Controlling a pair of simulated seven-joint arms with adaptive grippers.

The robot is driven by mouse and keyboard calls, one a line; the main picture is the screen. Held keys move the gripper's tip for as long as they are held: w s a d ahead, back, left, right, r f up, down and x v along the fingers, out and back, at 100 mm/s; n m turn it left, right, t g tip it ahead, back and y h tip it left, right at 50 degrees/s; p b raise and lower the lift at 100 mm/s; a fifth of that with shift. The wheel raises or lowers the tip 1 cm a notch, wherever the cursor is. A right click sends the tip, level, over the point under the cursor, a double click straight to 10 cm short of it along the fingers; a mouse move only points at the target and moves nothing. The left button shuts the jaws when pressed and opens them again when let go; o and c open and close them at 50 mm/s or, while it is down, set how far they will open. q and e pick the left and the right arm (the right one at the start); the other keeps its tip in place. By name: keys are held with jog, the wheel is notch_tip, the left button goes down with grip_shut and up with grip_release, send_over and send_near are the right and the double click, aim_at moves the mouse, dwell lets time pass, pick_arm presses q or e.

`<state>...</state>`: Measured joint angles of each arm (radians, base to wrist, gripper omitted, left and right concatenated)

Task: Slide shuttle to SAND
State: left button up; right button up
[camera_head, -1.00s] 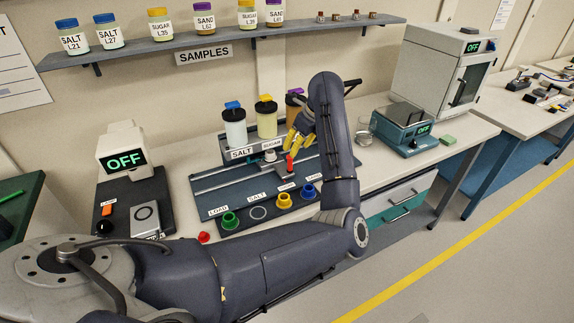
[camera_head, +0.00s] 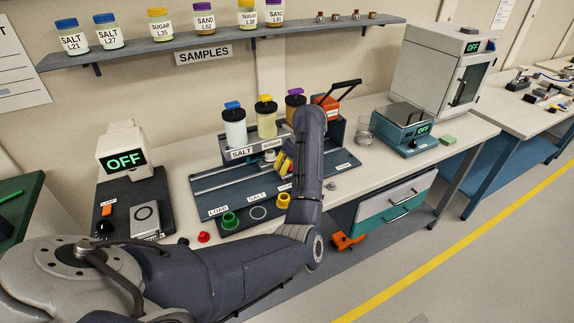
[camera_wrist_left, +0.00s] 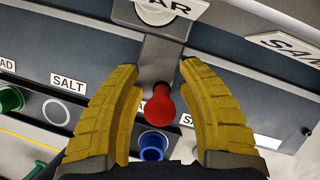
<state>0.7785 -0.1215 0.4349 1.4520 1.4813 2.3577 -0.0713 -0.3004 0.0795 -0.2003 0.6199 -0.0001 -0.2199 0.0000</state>
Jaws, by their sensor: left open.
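The shuttle is a grey carriage with a grey arm (camera_wrist_left: 158,62) and a red knob (camera_wrist_left: 159,107). In the left wrist view it sits below a hopper label ending in "AR", with the SAND hopper label (camera_wrist_left: 288,44) to its right. My left gripper (camera_wrist_left: 161,68) is open, one yellow finger on each side of the arm and knob, with gaps visible. In the head view the left gripper (camera_head: 284,163) is over the track plate (camera_head: 215,181), and my forearm hides part of the track's right side. My right gripper is not in view.
Hoppers with blue, yellow and purple lids (camera_head: 296,103) stand behind the track. Sample jars fill the shelf above.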

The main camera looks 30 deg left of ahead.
pick_arm(q)
jog(key=shift+c, duration=0.2)
grip_shut()
jog(key=shift+w, duration=0.1)
